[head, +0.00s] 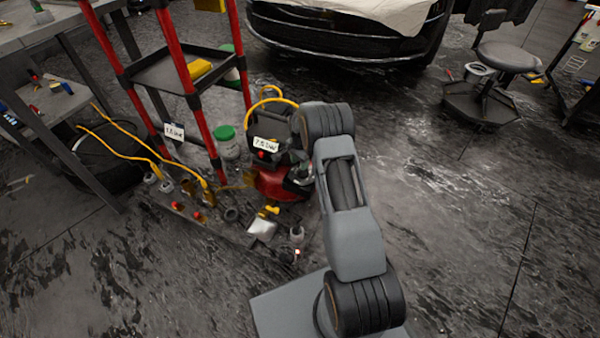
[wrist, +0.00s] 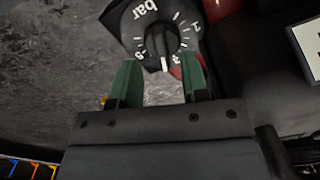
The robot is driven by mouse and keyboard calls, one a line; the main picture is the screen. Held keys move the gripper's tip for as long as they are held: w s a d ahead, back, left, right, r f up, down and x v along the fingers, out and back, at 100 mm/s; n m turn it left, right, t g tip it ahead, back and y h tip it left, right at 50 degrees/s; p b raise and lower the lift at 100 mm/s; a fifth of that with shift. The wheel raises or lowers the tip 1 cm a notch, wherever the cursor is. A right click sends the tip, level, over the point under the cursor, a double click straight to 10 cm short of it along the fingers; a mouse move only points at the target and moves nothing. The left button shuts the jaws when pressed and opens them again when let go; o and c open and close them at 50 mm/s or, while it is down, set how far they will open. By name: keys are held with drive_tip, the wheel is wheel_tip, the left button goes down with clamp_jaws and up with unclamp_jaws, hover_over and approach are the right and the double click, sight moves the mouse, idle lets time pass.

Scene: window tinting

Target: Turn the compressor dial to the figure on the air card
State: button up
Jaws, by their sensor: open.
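The compressor (head: 272,181) is red and black and stands on the floor left of my arm. Its round black dial (wrist: 157,40), lettered "bar" with white figures, shows at the top of the wrist view. The dial's white pointer line points down in that view, between figures; the exact reading is unclear. My gripper (wrist: 159,61) is open, its two green fingers below the dial on either side of the pointer end, with nothing between them. A white card (head: 266,145) on the compressor seems to read about 7.5 bar.
A second white card (head: 173,132) hangs at the red-posted rack (head: 185,72); its figure is too small to read surely. A green-lidded jar (head: 227,143), yellow hoses and small parts crowd the floor. Open floor lies right, before the car (head: 340,35) and stool (head: 507,57).

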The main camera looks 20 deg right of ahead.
drive_tip(key=shift+f+b, duration=0.65)
drive_tip(key=shift+f, duration=1.8)
drive_tip(key=shift+c, duration=0.4)
clamp_jaws()
